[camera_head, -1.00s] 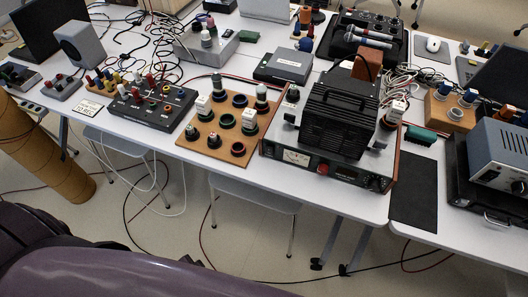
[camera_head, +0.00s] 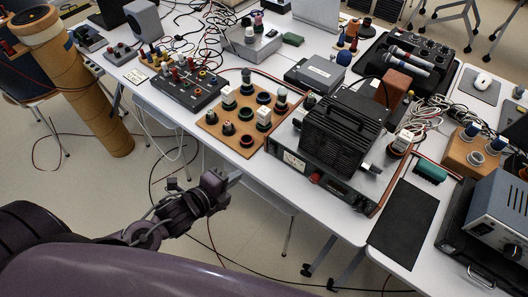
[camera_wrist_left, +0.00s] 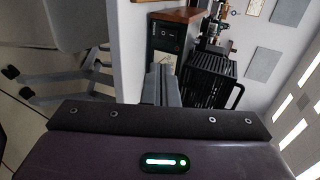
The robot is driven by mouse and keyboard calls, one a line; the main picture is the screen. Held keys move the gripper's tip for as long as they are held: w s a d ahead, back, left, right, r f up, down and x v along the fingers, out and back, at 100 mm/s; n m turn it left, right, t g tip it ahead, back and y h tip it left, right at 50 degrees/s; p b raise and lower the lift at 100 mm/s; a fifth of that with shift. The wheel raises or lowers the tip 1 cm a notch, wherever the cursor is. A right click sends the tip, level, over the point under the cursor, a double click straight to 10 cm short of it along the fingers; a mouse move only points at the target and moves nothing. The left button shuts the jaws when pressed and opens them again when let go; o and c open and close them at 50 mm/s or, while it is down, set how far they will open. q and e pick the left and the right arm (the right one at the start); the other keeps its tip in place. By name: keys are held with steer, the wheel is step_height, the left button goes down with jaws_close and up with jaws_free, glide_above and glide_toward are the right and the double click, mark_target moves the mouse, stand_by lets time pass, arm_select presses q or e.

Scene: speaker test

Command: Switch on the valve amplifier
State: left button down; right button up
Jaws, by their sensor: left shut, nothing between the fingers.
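The valve amplifier (camera_head: 345,135) stands near the front edge of the table, with a black slotted cage on top and wooden sides. Its front panel has a pale meter (camera_head: 294,161), a red part (camera_head: 315,178) and dark knobs at its right end. My left gripper (camera_head: 232,181) is shut and empty, low in front of the table and left of the amplifier, apart from it. In the left wrist view the shut fingers (camera_wrist_left: 162,85) point toward the amplifier's front panel (camera_wrist_left: 168,40), which appears turned sideways; its lower part is partly hidden by the fingers. My right gripper is out of view.
A wooden board of tube sockets (camera_head: 242,120) lies left of the amplifier. A black mat (camera_head: 405,225) lies to its right, then a grey-blue instrument (camera_head: 498,222). A brown cardboard tube (camera_head: 95,100) stands on the floor at left.

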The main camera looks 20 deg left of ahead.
arm_select(q)
glide_toward(271, 148)
steer(key=w+f, duration=0.1)
steer(key=w+d+f, duration=0.1)
steer(key=f, duration=0.1)
steer(key=shift+p, duration=0.35)
steer(key=shift+w+d+r+p, duration=0.15)
steer(key=shift+w+d+p, duration=0.05)
steer(key=shift+w, duration=0.35)
steer(key=shift+w+d+r+p, duration=0.15)
steer(key=shift+w+d+p, duration=0.05)
steer(key=shift+w, duration=0.4)
steer(key=shift+w+d, duration=0.2)
steer(key=shift+w, duration=0.35)
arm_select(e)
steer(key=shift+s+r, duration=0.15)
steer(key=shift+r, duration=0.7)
